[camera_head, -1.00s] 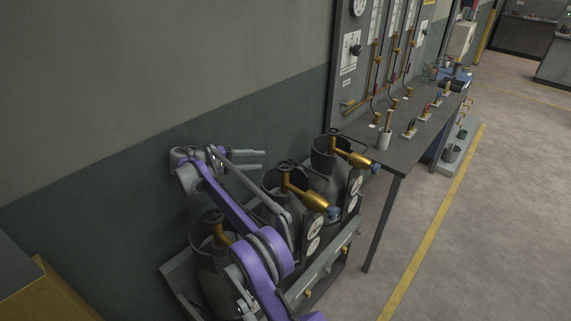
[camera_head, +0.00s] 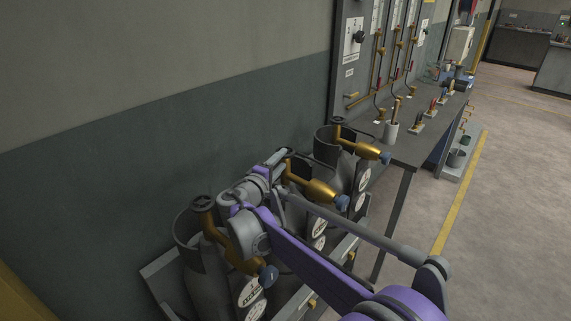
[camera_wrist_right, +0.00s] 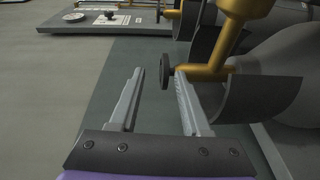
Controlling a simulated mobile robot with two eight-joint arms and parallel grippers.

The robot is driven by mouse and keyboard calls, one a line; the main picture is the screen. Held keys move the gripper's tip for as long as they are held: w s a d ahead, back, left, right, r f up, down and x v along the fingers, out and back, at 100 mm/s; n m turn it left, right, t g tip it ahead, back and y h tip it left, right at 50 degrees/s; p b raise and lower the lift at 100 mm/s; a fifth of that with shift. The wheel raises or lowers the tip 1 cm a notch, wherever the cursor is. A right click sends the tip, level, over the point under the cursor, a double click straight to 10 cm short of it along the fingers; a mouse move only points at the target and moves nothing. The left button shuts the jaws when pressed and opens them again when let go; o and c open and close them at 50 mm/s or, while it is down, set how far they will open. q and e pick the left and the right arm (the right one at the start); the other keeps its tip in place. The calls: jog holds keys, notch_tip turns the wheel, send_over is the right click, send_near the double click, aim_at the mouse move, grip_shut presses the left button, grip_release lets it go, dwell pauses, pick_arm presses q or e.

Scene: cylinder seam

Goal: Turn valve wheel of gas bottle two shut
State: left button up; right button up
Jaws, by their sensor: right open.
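Three grey gas bottles with brass valves stand in a row in a rack; I take the middle one as gas bottle two. Its brass valve (camera_head: 316,190) shows in the head view, its wheel partly hidden by my gripper. My right gripper (camera_head: 279,158) is open, beside the top of this valve. In the wrist view, a dark valve wheel (camera_wrist_right: 164,76) on a brass stem (camera_wrist_right: 205,72) lies between the lines of the open fingers (camera_wrist_right: 160,72), nearer the right finger. Contact cannot be told. My left gripper is not in view.
The near bottle's wheel (camera_head: 203,203) is left of my arm. The far bottle's wheel (camera_head: 338,120) is beyond the gripper. A dark wall (camera_head: 110,190) runs behind the bottles. A workbench (camera_head: 420,145) stands to the right, with open floor (camera_head: 510,230) beside it.

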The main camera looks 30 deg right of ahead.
aim_at(288, 148)
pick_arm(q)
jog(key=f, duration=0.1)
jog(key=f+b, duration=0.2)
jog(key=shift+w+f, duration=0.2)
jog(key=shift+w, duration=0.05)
pick_arm(e)
jog(key=w+d, duration=0.2)
jog(key=w+d+f+n+t, duration=0.1)
jog(key=w+d, duration=0.1)
jog(key=w, duration=0.1)
jog(key=w+d+n+t, duration=0.1)
jog(key=w+d, duration=0.1)
jog(key=d, duration=0.1)
jog(key=shift+w+f+y, duration=0.15)
jog(key=shift+w+y, duration=0.05)
jog(key=shift+y, duration=0.2)
grip_shut()
